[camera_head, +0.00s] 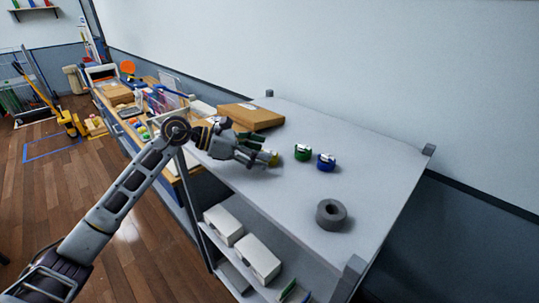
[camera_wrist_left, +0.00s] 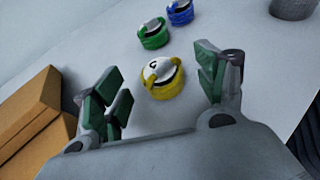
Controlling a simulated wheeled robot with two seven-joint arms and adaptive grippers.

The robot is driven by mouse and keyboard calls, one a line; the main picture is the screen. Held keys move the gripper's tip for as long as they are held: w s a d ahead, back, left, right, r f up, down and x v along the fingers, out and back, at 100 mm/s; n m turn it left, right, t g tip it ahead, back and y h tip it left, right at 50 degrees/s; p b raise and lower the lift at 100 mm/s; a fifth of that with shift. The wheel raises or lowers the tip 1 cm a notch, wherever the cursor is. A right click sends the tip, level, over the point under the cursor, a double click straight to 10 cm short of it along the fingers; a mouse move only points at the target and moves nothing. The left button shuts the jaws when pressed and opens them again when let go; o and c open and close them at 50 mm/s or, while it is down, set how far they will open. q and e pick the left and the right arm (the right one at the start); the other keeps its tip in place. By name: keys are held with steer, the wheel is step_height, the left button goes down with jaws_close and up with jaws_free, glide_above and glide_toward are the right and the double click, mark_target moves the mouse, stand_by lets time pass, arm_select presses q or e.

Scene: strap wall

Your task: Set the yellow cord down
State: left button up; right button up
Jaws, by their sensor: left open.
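The yellow cord (camera_wrist_left: 163,88) is a small round coil with a white and grey top. In the left wrist view it rests on the grey shelf top, between and a little beyond my open left fingers (camera_wrist_left: 158,92), apart from both. In the head view only a bit of the yellow cord (camera_head: 274,159) shows past my left gripper (camera_head: 262,153). A green coil (camera_head: 302,152) and a blue coil (camera_head: 326,162) of the same kind sit beside it in a row. My right gripper is not in view.
A grey ring-shaped roll (camera_head: 331,214) lies near the shelf's front. A cardboard box (camera_head: 238,115) lies behind my left gripper. Grey posts stand at the shelf corners (camera_head: 429,150). White boxes (camera_head: 257,258) sit on the lower shelf.

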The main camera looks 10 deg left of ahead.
arm_select(q)
steer(key=shift+x, duration=0.9)
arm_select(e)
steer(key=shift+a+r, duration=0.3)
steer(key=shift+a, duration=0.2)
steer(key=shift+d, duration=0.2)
arm_select(q)
steer(key=c, duration=1.2)
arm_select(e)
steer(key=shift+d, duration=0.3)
arm_select(q)
steer(key=shift+r, duration=0.15)
steer(key=shift+r, duration=1)
step_height(320, 180, up, 26)
steer(key=shift+f+b, duration=0.15)
steer(key=shift+b, duration=0.8)
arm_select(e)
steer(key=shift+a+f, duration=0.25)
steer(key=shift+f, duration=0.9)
